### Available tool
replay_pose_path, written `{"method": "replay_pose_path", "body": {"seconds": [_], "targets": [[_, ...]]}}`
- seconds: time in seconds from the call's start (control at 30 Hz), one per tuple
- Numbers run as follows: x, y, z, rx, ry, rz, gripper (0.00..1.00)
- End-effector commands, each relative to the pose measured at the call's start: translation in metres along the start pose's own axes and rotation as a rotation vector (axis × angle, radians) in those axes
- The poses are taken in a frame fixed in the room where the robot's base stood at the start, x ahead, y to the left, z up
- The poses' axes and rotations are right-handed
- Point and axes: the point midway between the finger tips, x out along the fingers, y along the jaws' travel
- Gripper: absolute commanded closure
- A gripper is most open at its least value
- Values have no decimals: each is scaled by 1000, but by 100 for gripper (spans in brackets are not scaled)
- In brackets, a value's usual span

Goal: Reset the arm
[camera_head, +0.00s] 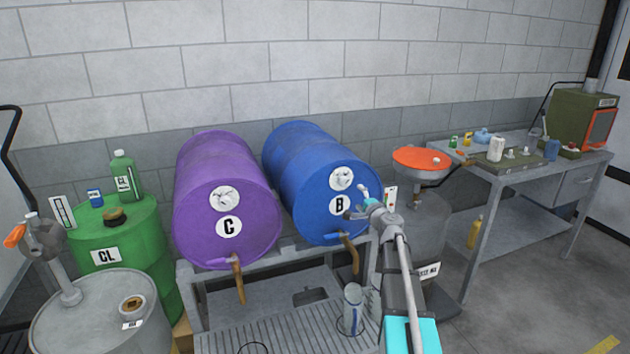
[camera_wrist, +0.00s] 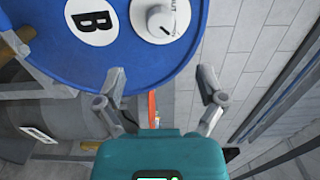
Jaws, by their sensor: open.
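My gripper (camera_wrist: 162,88) is open and empty in the wrist view, its two fingers spread apart. It is close in front of the blue drum marked B (camera_wrist: 135,60), near the drum's right edge. In the head view my gripper (camera_head: 365,200) is at the right side of the blue drum's (camera_head: 310,165) face, with my arm reaching up from the bottom. I cannot tell whether a finger touches the drum.
A purple drum marked C (camera_head: 212,175) lies left of the blue one on a grey rack (camera_head: 195,290). A metal container (camera_head: 352,308) stands under the blue drum's tap. An orange funnel (camera_head: 430,158) and a workbench (camera_head: 520,170) stand right. Green drum (camera_head: 125,235) is left.

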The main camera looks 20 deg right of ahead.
Motion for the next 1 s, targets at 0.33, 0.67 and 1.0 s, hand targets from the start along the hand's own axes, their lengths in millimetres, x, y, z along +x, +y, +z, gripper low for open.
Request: {"method": "replay_pose_path", "body": {"seconds": [0.33, 0.67, 1.0], "targets": [[-3, 5, 31, -64, -72, 35, 11], [-34, 43, 154, -352, -396, 225, 11], [-112, 104, 257, -690, -768, 528, 11]]}}
